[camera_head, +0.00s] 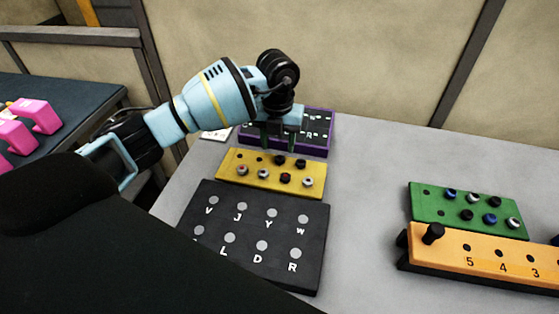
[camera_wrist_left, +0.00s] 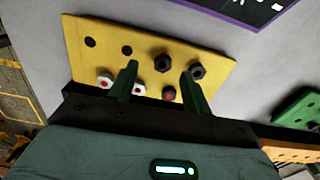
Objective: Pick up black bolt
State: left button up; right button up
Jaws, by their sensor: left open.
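A yellow block (camera_head: 228,170) holds two black bolts in its back row, a left one (camera_head: 280,160) and a right one (camera_head: 300,163). Both also show in the left wrist view, the left one (camera_wrist_left: 163,63) and the right one (camera_wrist_left: 197,71). My left gripper (camera_head: 279,147) points down at the block's back row, open and empty. In the wrist view the left black bolt appears between its two green fingertips, and the right one lies just beyond the right fingertip. I cannot tell the exact height of the tips above the bolts. My right gripper is not in view.
The block's front row holds white-topped and red-topped bolts (camera_head: 263,173). A purple-edged panel (camera_head: 318,148) lies behind and a black lettered board (camera_head: 270,220) in front. Green (camera_head: 425,210) and orange (camera_head: 450,240) blocks stand right. The grey table between is clear.

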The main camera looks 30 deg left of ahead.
aim_at(280, 158)
pick_arm(q)
jog(key=f, duration=0.4)
jog(key=shift+d+f, duration=0.15)
jog(key=shift+d, duration=0.1)
jog(key=c, duration=1.1)
